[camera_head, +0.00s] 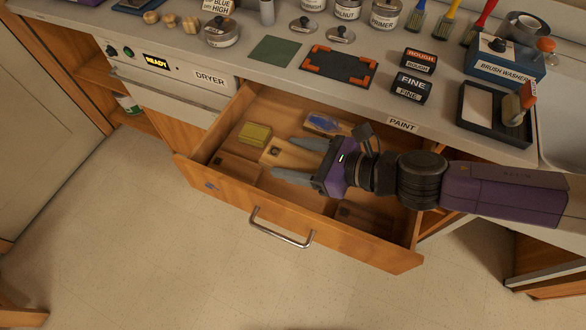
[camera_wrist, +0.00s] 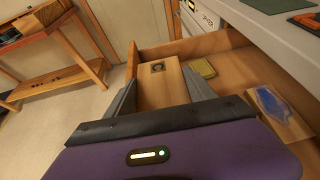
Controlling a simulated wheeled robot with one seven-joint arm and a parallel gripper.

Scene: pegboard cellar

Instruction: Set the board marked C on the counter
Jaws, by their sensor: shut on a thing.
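My gripper (camera_head: 276,157) reaches into the open drawer (camera_head: 335,231) under the counter (camera_head: 393,92). It is shut on a light wooden board (camera_head: 287,158), with one finger on each side. In the wrist view the board (camera_wrist: 165,92) lies between the fingers and bears a dark round mark (camera_wrist: 158,68) near its far end. I cannot read the mark as a letter. Whether the board touches the drawer floor or is slightly raised, I cannot tell. My gripper hides part of the board.
In the drawer are a yellowish block (camera_head: 254,134), a board with a blue patch (camera_head: 323,124) and darker wooden pieces. On the counter are a dark mat with orange corners (camera_head: 338,66), a green square (camera_head: 274,51), ROUGH and FINE blocks (camera_head: 411,87), and a black tray (camera_head: 485,109).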

